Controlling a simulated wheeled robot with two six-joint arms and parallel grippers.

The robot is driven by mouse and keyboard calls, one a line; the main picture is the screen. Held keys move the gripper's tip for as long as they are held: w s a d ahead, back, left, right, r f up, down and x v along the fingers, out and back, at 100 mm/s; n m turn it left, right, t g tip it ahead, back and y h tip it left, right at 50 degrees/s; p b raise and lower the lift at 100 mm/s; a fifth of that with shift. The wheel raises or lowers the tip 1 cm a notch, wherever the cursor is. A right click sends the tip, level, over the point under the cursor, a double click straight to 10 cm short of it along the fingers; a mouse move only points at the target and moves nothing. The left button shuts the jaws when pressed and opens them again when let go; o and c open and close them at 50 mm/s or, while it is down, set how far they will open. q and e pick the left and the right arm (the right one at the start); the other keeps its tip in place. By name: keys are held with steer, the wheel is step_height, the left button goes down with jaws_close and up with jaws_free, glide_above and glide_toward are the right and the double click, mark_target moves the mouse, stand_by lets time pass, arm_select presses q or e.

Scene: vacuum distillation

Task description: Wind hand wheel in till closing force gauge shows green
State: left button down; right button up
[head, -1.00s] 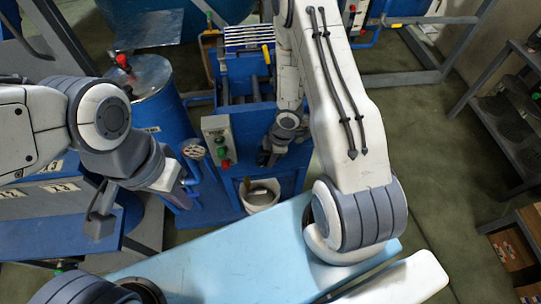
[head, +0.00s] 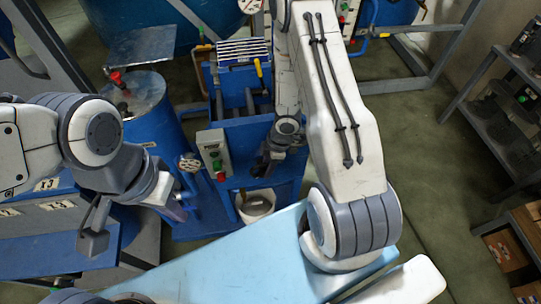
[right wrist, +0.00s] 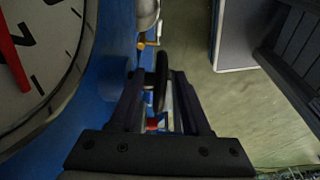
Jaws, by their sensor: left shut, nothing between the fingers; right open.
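In the right wrist view a large white dial (right wrist: 45,55) with a red needle fills the left side. Its needle lies by black marks; no green zone shows in the visible part. A dark rounded piece (right wrist: 161,80), perhaps the hand wheel's rim seen edge-on, stands between the open fingers of my right gripper (right wrist: 165,85); I cannot tell whether they touch it. In the head view my right gripper (head: 264,165) is low before the blue machine (head: 250,135), its hand wheel hidden or too small to tell. My left gripper (head: 96,232) is shut and empty at the left.
A control box (head: 214,155) with green and red buttons is left of my right gripper. A small round face (head: 190,163) sits beside it. A white bucket (head: 256,207) stands below. A blue drum (head: 145,115) stands left, and a dark shelf (head: 505,125) right.

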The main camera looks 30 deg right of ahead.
steer(key=p+v, duration=0.3)
steer(key=v, duration=0.4)
steer(key=shift+r+p, duration=0.25)
steer(key=shift+p, duration=0.1)
steer(key=shift+s+d, duration=0.1)
